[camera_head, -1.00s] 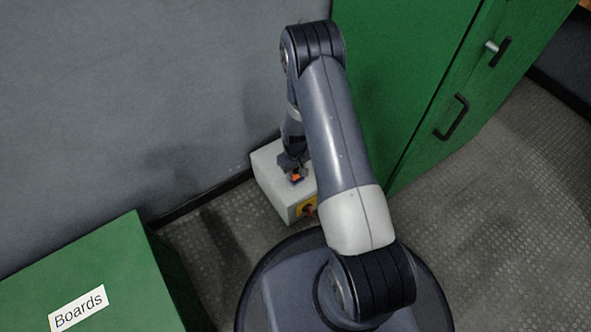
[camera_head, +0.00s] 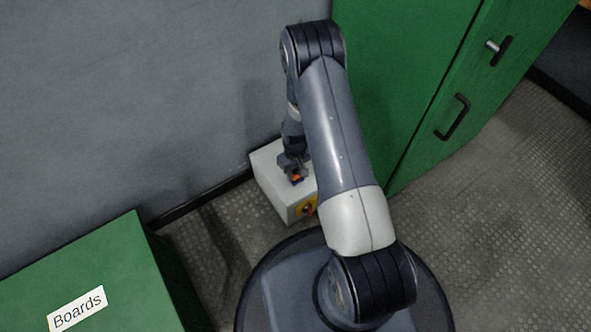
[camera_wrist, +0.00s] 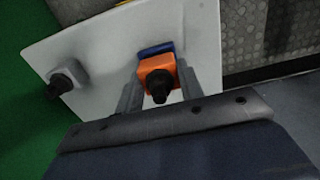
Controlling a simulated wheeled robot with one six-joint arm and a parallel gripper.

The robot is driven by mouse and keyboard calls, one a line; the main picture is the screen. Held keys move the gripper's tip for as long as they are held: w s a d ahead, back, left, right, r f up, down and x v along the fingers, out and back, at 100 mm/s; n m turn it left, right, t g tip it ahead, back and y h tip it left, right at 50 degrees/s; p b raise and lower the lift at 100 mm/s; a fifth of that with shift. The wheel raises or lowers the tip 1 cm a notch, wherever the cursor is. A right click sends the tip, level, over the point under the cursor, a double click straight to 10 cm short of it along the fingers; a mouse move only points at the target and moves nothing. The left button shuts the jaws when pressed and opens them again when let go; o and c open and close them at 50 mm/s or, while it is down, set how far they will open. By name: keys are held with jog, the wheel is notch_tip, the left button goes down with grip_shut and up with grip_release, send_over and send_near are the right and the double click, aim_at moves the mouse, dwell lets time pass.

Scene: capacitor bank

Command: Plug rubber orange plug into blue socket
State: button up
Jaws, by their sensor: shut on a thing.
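The orange plug (camera_wrist: 157,72) with a black rear end is between the two fingers of my gripper (camera_wrist: 160,84) in the wrist view. My gripper is shut on it. The blue socket (camera_wrist: 156,48) shows as a blue strip just beyond the plug on the white box (camera_wrist: 100,47); the plug covers the rest of it. The plug is at or very close to the socket, and I cannot tell how deep it sits. In the head view, the orange plug (camera_head: 296,178) shows small under my gripper (camera_head: 294,171), over the top of the white box (camera_head: 272,180).
Another black plug or knob (camera_wrist: 62,82) stands on the white box, left of my gripper. A yellow panel with a red knob (camera_head: 308,209) is on the box's front. A green cabinet (camera_head: 400,90) stands right, a grey wall (camera_head: 130,90) behind, a green "Boards" box (camera_head: 100,265) left.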

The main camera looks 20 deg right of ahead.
jog(key=shift+f+b, duration=0.6)
jog(key=shift+f, duration=0.05)
jog(key=o, duration=1.1)
jog(key=shift+c, duration=0.2)
notch_tip(320, 180, up, 11)
jog(key=p, duration=0.4)
jog(key=shift+f, duration=0.1)
notch_tip(320, 180, down, 11)
jog(key=b, duration=0.4)
jog(key=shift+r, duration=0.3)
jog(key=shift+r, duration=0.1)
